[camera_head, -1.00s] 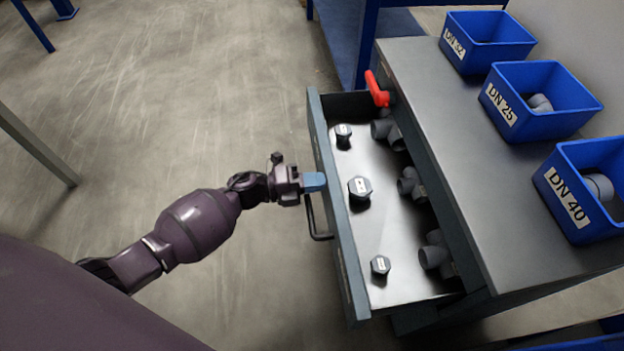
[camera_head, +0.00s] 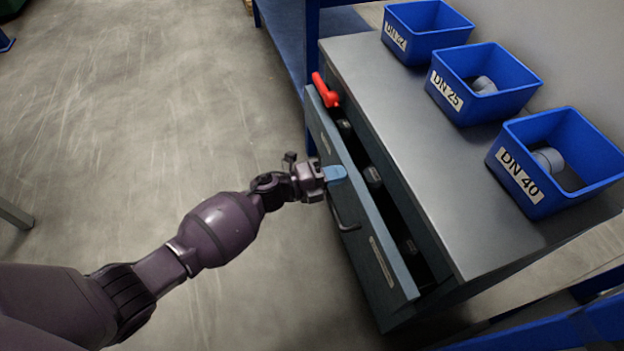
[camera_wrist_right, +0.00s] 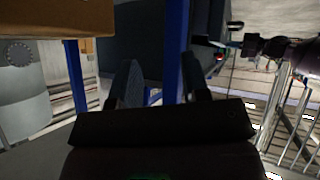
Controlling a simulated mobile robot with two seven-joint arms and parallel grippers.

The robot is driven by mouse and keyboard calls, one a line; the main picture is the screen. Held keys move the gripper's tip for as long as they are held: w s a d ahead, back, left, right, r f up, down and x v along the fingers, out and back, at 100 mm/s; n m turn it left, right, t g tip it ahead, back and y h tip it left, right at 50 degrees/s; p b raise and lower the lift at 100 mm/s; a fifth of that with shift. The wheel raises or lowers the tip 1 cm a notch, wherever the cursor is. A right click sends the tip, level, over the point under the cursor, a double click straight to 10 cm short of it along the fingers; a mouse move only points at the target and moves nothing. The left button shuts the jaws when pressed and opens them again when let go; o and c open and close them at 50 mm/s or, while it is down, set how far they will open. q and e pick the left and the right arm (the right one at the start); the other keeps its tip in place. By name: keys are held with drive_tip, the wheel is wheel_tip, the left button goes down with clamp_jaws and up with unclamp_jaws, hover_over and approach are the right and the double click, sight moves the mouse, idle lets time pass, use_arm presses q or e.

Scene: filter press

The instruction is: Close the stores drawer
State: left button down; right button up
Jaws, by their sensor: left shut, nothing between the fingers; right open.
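The stores drawer (camera_head: 362,208) is a dark grey drawer in the cabinet with a steel top. It stands partly open, with a narrow gap between its front and the cabinet. Dark caps (camera_head: 373,177) show in the gap. A dark bar handle (camera_head: 343,213) sits on the drawer front. My left gripper (camera_head: 335,174), with blue fingertips, is shut and empty against the drawer front's upper edge, just above the handle. My right gripper (camera_wrist_right: 160,88) shows in the right wrist view with its two dark fingers apart and nothing between them.
Blue bins labelled DN 25 (camera_head: 484,84) and DN 40 (camera_head: 553,163) and one more stand on the cabinet top (camera_head: 400,110). A blue frame (camera_head: 311,60) stands behind.

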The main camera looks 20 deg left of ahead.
use_arm(q)
drive_tip(key=x, duration=0.5)
drive_tip(key=shift+s+f+b, duration=0.1)
drive_tip(key=shift+b, duration=0.25)
drive_tip(key=shift+w+d, duration=0.1)
drive_tip(key=shift+w, duration=0.1)
use_arm(e)
drive_tip(key=shift+r, duration=0.15)
use_arm(q)
drive_tip(key=shift+d+r, duration=0.1)
drive_tip(key=shift+r, duration=0.2)
use_arm(e)
drive_tip(key=shift+a, duration=0.1)
use_arm(q)
drive_tip(key=shift+s+a+f, duration=0.15)
drive_tip(key=shift+s+a, duration=0.1)
drive_tip(key=shift+a, duration=0.2)
drive_tip(key=p+v, duration=0.1)
drive_tip(key=v, duration=0.5)
drive_tip(key=p, duration=0.1)
approach(354, 168)
drive_tip(key=shift+f+v, duration=0.2)
drive_tip(key=shift+v, duration=0.65)
drive_tip(key=shift+f+v, duration=0.2)
drive_tip(key=shift+v, duration=0.7)
use_arm(e)
drive_tip(key=shift+s+a+g, duration=0.3)
drive_tip(key=shift+s+a, duration=0.3)
drive_tip(key=shift+s, duration=0.15)
